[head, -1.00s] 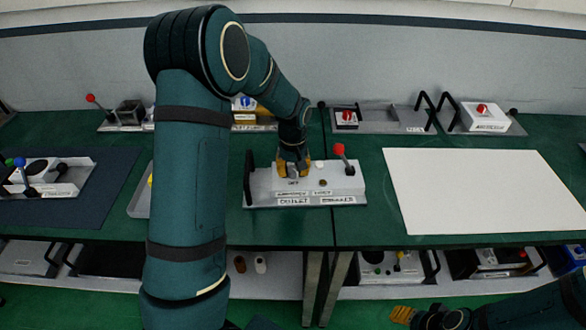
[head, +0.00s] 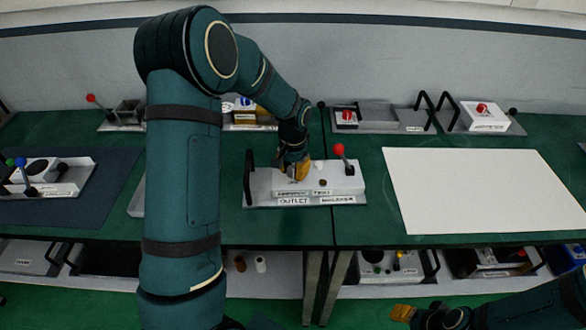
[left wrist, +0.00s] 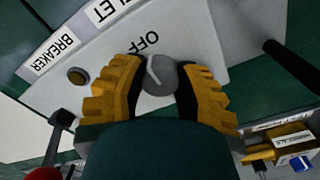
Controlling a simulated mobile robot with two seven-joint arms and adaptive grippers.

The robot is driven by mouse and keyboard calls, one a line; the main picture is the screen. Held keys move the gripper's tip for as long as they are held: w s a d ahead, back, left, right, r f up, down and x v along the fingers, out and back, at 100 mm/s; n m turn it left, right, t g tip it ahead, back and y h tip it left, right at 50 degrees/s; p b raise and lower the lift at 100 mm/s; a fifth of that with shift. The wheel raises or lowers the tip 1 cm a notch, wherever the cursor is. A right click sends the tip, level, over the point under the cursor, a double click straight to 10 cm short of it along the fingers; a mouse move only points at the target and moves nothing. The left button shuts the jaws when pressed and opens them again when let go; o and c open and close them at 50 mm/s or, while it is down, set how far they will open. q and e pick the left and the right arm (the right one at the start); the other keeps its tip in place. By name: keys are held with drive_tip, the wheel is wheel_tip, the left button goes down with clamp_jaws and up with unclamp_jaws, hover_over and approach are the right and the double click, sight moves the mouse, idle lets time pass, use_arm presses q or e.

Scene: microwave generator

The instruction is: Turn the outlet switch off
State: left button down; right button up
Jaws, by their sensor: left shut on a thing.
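The outlet switch is a round grey knob (left wrist: 160,77) with a white pointer line, on the white box labelled OUTLET and BREAKER (head: 342,183). In the left wrist view the line's far end points toward the printed word OFF (left wrist: 145,42). My left gripper (head: 294,174) reaches down onto the box from above; its yellow fingers (left wrist: 163,82) are closed on both sides of the knob. In the head view the fingers hide the knob. My right gripper (head: 402,313) is low at the bottom right, away from the table; its finger opening is unclear.
A red-tipped lever (head: 339,150) stands on the right of the box, and a black handle (head: 249,178) on its left. A small round button (left wrist: 77,76) is near the BREAKER label. A bare white board (head: 485,190) lies to the right. Other devices line the back.

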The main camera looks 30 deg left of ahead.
sight(293, 168)
idle(0.5)
use_arm(q)
drive_tip(key=c, duration=0.6)
unclamp_jaws()
wheel_tip(293, 168, up, 12)
idle(0.3)
